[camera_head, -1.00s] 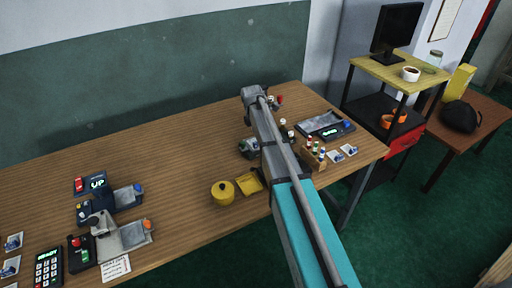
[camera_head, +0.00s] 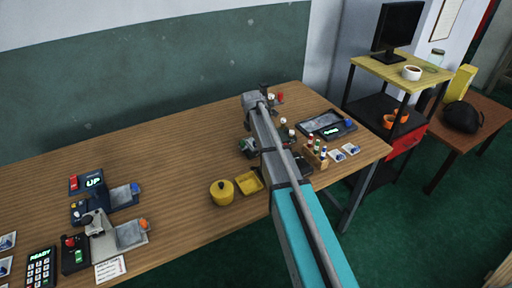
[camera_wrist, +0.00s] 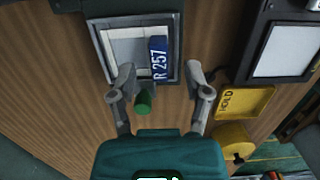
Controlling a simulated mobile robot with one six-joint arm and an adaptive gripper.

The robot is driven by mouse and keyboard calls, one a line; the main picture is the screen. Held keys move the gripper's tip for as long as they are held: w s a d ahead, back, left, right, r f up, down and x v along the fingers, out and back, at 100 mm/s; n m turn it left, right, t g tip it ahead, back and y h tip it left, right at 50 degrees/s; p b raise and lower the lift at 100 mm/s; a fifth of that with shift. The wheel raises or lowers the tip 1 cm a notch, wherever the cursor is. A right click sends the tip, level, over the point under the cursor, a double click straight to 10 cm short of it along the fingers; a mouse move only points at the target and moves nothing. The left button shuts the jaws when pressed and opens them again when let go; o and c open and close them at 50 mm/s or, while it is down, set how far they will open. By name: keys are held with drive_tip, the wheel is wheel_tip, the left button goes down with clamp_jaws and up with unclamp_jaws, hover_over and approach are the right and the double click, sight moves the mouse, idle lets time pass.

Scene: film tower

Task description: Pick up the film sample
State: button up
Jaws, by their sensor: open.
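In the wrist view, a blue tab marked "R 257" (camera_wrist: 159,60) stands at the right side of a pale square (camera_wrist: 128,52) inside a grey-framed tray (camera_wrist: 112,75). It appears to be the film sample, with its tab towards my gripper. My gripper (camera_wrist: 160,82) is open and empty. Its fingers are on either side of the tray's near edge, with the blue tab between them, slightly nearer the right finger. A green knob (camera_wrist: 143,102) shows between the fingers.
A yellow "HOLD" tray (camera_wrist: 262,101) and a yellow pot (camera_wrist: 233,142) stand to the right in the wrist view. A screen device (camera_wrist: 285,50) is beyond. In the head view, several devices stand at the table's left, and a vial rack (camera_head: 315,155) is right of my arm.

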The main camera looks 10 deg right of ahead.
drive_tip(key=shift+d+f+b, duration=0.15)
drive_tip(key=shift+f+b, duration=0.4)
drive_tip(key=shift+f, duration=0.35)
clamp_jaws()
